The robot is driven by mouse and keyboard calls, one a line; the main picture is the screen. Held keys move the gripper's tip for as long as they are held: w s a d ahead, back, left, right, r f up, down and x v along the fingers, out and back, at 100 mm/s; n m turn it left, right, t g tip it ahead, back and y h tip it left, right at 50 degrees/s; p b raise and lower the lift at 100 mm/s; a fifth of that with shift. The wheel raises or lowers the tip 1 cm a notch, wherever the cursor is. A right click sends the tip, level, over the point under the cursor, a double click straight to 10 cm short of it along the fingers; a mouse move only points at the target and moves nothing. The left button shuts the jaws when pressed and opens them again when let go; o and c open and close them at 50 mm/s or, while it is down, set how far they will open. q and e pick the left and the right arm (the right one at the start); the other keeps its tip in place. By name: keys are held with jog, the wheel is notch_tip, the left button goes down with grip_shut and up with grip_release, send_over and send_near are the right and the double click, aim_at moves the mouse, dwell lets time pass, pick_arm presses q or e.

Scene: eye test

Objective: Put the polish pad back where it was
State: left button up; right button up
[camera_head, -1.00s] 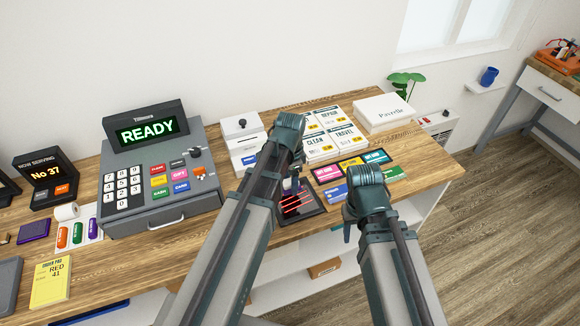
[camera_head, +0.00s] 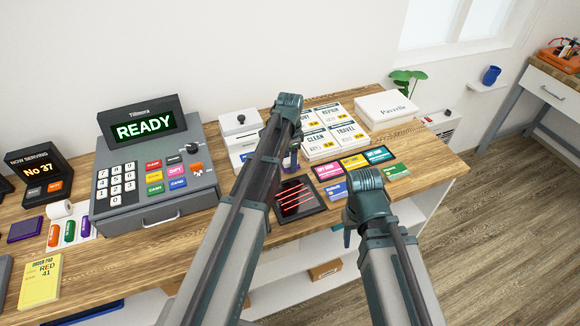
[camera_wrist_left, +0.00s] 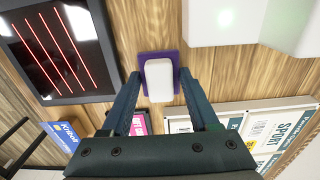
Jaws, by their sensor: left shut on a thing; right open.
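My left gripper (camera_head: 290,156) is shut on the polish pad, a white block on a purple base (camera_wrist_left: 160,72). In the left wrist view the pad sits between the two fingertips (camera_wrist_left: 160,85). In the head view only a bit of purple shows below the gripper, behind the dark scanner plate with red lines (camera_head: 298,198); the arm hides the rest. A flat purple square (camera_head: 25,228) lies at the far left of the counter. My right gripper (camera_head: 349,233) is open and looks empty, near the counter's front edge.
A cash register (camera_head: 180,205) stands left of my left arm. White boxes (camera_head: 241,122), card packs (camera_head: 322,142) and coloured cards (camera_head: 353,163) lie around the scanner. A yellow order pad (camera_head: 40,282) and a strip of coloured capsules (camera_head: 70,231) are at the left.

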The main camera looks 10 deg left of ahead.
pick_arm(q)
jog(key=shift+f, duration=0.3)
pick_arm(e)
jog(key=shift+f, duration=0.3)
pick_arm(q)
jog(key=shift+f, duration=0.15)
jog(key=o, duration=1.3)
pick_arm(e)
jog(key=shift+f, duration=0.15)
pick_arm(q)
notch_tip(320, 180, up, 12)
jog(key=p, duration=1.2)
jog(key=s+d+n, duration=0.2)
jog(key=s+d, duration=0.2)
jog(key=s, duration=0.4)
jog(key=s+d+n, duration=0.2)
jog(key=s+d, duration=0.2)
jog(key=s, duration=0.4)
jog(key=s+d+n+y, duration=0.1)
jog(key=s+d+n, duration=0.2)
jog(key=s, duration=0.4)
jog(key=shift+s+d+r, duration=0.25)
jog(key=shift+s+d, duration=0.15)
jog(key=shift+d, duration=0.25)
pick_arm(e)
notch_tip(320, 180, up, 12)
